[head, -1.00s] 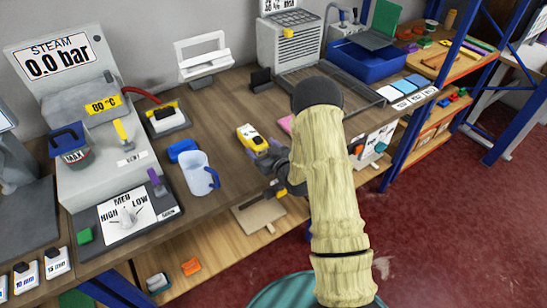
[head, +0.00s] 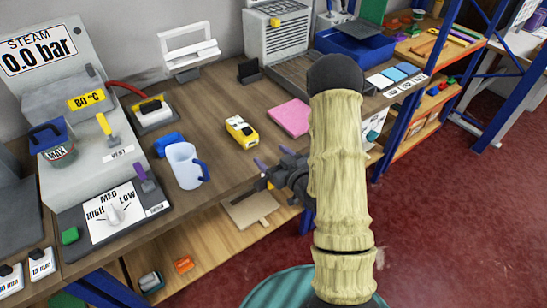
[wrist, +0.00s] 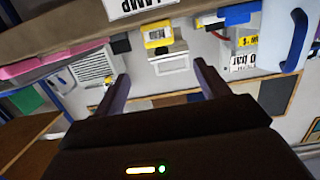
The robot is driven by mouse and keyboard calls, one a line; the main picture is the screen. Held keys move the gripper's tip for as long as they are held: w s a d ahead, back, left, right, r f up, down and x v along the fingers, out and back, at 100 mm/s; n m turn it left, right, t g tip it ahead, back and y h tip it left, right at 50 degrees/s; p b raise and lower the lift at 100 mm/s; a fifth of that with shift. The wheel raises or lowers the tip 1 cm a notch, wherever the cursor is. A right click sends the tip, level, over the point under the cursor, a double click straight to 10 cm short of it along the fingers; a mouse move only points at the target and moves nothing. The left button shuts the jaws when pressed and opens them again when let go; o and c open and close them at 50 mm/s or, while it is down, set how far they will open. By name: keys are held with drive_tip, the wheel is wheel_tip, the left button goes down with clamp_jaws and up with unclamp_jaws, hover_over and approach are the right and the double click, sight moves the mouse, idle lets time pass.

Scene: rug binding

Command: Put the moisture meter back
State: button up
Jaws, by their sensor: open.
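The moisture meter, which I take to be the yellow and white device (head: 241,131) with a dark patch on it, lies on the wooden bench right of the blue-handled jug. In the wrist view a yellow device (wrist: 157,35) shows beyond and between my fingers. My gripper (head: 262,175) is at the bench's front edge, nearer to me than the meter and apart from it. In the wrist view my gripper (wrist: 161,72) has its two fingers spread, with nothing between them. My arm hides part of the bench to the right.
The jug (head: 185,166) stands left of the meter. A pink pad (head: 290,117) lies right of it, and a small black stand (head: 249,71) is behind. A steam unit (head: 75,105) fills the left. The bench between meter and stand is clear.

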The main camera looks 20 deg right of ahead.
drive_tip(key=shift+w, duration=0.1)
idle(0.3)
drive_tip(key=s+a+r+m+g+h, duration=0.1)
drive_tip(key=s+r+g, duration=0.3)
drive_tip(key=s, duration=0.5)
drive_tip(key=s+a+r+m+g+h, duration=0.2)
drive_tip(key=s+r+g+h, duration=0.2)
drive_tip(key=s+g, duration=0.4)
drive_tip(key=shift+s+a+m+g, duration=0.2)
drive_tip(key=shift+s+m+g, duration=0.15)
drive_tip(key=shift+s, duration=0.4)
